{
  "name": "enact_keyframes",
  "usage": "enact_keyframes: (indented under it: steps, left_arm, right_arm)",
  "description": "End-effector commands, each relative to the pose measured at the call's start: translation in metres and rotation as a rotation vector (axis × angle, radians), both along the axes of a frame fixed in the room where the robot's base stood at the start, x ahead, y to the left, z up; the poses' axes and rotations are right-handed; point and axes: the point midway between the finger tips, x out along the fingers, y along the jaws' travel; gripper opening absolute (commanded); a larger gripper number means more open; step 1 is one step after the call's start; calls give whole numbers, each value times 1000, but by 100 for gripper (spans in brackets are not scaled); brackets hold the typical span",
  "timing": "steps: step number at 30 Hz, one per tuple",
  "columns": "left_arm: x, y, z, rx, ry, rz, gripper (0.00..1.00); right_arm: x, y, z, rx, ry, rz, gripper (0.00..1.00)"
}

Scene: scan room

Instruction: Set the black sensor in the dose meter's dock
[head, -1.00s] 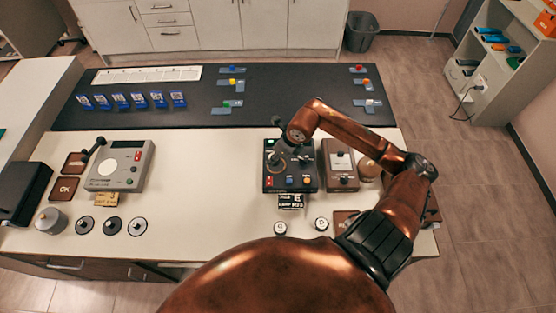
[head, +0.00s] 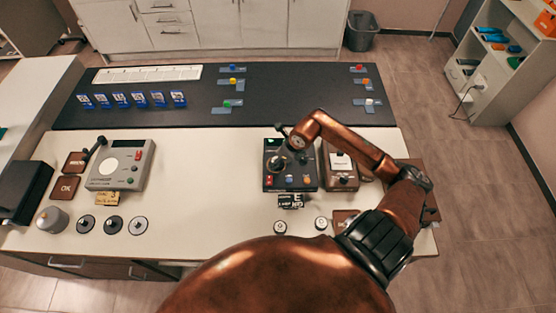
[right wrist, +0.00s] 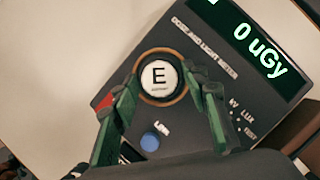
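The dose meter (head: 305,155) is a dark box right of the table's middle; in the right wrist view its display (right wrist: 262,45) reads 0 uGy. A round white cap marked E (right wrist: 159,77) with a dark rim sits inside the brown ring of the dock (right wrist: 146,56); it looks like the top of the black sensor, whose body is hidden. My right gripper (right wrist: 161,72) is over the meter, its green fingers on either side of the cap. The fingers look spread, with slim gaps beside the rim. My left gripper is not in view.
A brown box (head: 341,178) stands just right of the meter, close to my arm. Two small round pieces (head: 280,227) (head: 320,223) lie in front. A grey device (head: 120,165) and several discs (head: 112,225) are at left. The middle of the table is clear.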

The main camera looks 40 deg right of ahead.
Motion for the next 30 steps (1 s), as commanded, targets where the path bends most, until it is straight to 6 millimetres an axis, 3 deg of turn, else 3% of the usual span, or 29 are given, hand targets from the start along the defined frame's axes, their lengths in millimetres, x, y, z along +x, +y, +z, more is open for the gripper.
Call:
enact_keyframes:
  steps: [4, 16, 30]
  left_arm:
    - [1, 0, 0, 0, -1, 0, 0]
    - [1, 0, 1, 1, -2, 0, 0]
    - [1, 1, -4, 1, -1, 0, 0]
  right_arm:
    - [0, 0, 0, 0, 0, 0, 52]
    - [-3, -2, 10, -3, -2, 0, 52]
    - [-36, -11, 92, -4, 1, 1, 52]
